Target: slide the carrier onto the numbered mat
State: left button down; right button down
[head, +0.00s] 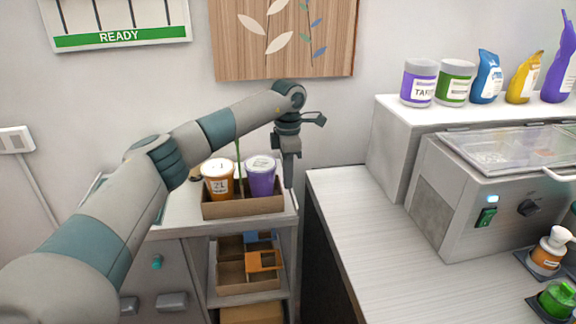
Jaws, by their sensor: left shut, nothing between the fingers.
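The cardboard carrier (243,209) stands on the white cabinet top left of centre. It holds an orange cup (219,187) and a purple cup (261,182), both with white lids, and a thin green upright piece shows between them. My left gripper (289,183) points down at the right end of the carrier, shut and empty. I cannot tell whether it touches the carrier. I cannot make out a numbered mat; my left arm hides part of the cabinet top. My right gripper is out of view.
More cardboard carriers (248,270) sit on the shelf below. A dark gap separates the cabinet from the white counter (365,215). On the right are a sealing machine (487,195), tubs and pouches on a raised shelf, and small bottles. The counter's left part is clear.

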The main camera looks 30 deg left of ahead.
pick_arm(q)
notch_tip(320, 180, down, 4)
jog(key=shift+r+p, duration=0.25)
jog(key=shift+p, duration=0.3)
jog(key=shift+f, duration=0.55)
jog(key=shift+a, duration=0.1)
